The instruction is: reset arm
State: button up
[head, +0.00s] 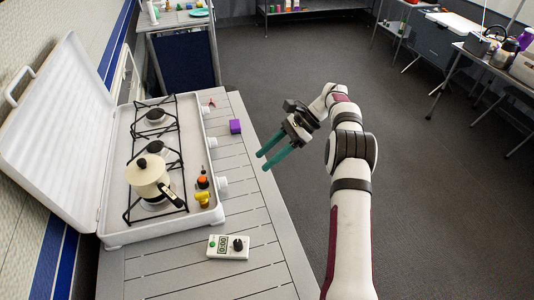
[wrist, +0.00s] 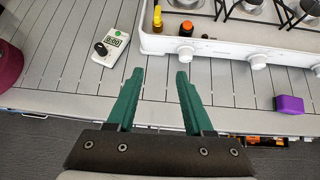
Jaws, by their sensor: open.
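My gripper (head: 272,153) has two green fingers, spread apart with nothing between them. In the head view it hangs at the right edge of the slatted table, beside the stove. It also shows in the wrist view (wrist: 158,80), with the table's edge and slats beneath it. My arm comes up from the bottom right of the head view and bends toward the table.
The white camp stove (head: 160,222) stands with its lid open, a cream pot (head: 147,175) on its near burner. A white timer (head: 228,247), a purple block (head: 235,126), and orange and yellow items (head: 203,198) are nearby.

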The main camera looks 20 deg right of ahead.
jog(key=s+a+r+n+h, duration=0.45)
jog(key=s+a+r, duration=0.35)
jog(key=s+r, duration=0.4)
jog(key=s+a+f+n+h, duration=0.1)
jog(key=s+n, duration=0.3)
jog(key=s, duration=0.8)
jog(key=s+f+n+h, duration=0.3)
jog(key=s+n, duration=0.1)
jog(key=s, duration=0.7)
jog(key=shift+s+a+t, duration=0.3)
jog(key=shift+s+a, duration=0.1)
